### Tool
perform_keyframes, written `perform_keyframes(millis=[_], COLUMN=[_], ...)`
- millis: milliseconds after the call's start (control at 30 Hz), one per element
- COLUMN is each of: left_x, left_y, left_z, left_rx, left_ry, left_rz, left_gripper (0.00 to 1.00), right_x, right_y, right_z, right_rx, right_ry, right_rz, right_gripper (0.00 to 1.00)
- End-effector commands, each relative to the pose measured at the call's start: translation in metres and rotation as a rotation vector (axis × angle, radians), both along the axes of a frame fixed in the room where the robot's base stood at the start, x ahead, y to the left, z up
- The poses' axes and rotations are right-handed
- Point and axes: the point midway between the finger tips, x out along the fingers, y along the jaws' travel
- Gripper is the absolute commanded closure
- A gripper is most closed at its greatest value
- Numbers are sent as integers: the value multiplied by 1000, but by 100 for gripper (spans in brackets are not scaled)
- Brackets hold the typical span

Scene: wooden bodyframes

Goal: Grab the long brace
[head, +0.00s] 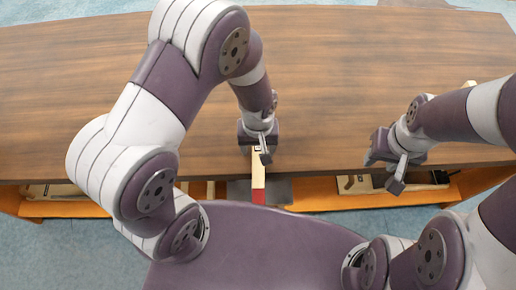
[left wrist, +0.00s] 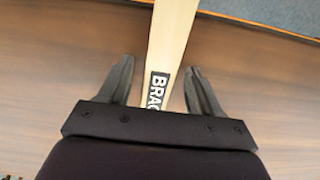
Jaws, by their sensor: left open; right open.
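The long brace is a pale wooden bar with a black and white label reading "BRAC" in the left wrist view (left wrist: 172,40). In the head view the brace (head: 258,170) sticks out past the front edge of the table, with a red part at its near end. My left gripper (head: 263,150) is over the brace; in the left wrist view its open fingers (left wrist: 160,85) stand on either side of the bar, with gaps visible. The rest of the brace is hidden under the gripper. My right gripper (head: 394,180) is open and empty near the table's front edge, to the right.
The brown wooden table (head: 370,70) is wide and mostly clear. Below its front edge is an orange-brown shelf (head: 315,195) with several wooden pieces and dark items. A pale piece shows partly behind my right arm. Blue carpet surrounds the table.

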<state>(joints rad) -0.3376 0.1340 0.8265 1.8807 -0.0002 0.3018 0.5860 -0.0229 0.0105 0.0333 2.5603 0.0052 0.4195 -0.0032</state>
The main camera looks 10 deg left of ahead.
Motion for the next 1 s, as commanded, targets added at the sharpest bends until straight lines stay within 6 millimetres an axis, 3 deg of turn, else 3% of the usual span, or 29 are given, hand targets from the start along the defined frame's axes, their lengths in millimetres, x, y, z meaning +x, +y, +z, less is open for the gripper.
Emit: perform_keyframes(millis=[233,433,767,1000], left_x=[0,0,0,1], left_y=[0,0,0,-1], left_z=[-4,-3,-2,27], left_rx=[-1,-1,0,-2], left_ry=[-1,-1,-1,-5], left_rz=[0,0,0,0], left_gripper=[36,100,100,100], right_x=[0,0,0,0], right_y=[0,0,0,0], right_z=[0,0,0,2], right_rx=[0,0,0,0], right_ry=[0,0,0,0], right_rz=[0,0,0,0], right_gripper=[57,57,57,57])
